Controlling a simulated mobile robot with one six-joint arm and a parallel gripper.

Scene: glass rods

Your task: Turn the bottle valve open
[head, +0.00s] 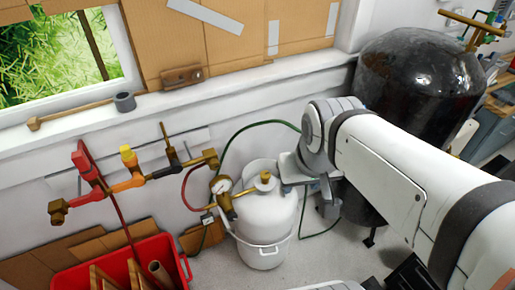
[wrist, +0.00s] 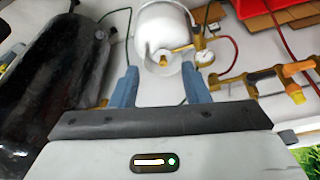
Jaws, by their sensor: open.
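The white gas bottle (head: 262,225) stands on the floor against the wall, with a brass valve (head: 265,178) on its top. In the wrist view the bottle (wrist: 160,25) is upside down, and its brass valve (wrist: 163,61) shows in the collar opening. My gripper (head: 306,188) is just right of the bottle's top in the head view. In the wrist view its two blue-grey fingers (wrist: 160,70) are spread apart, with the valve seen between their tips. Nothing is held. I cannot tell the exact gap between fingers and valve.
A round gauge (head: 221,185) and brass fitting sit left of the valve. A pipe with coloured taps (head: 130,180) runs along the wall. A red crate (head: 125,268) is at lower left. A large black tank (head: 420,85) stands right. A green hose (head: 255,124) loops behind the bottle.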

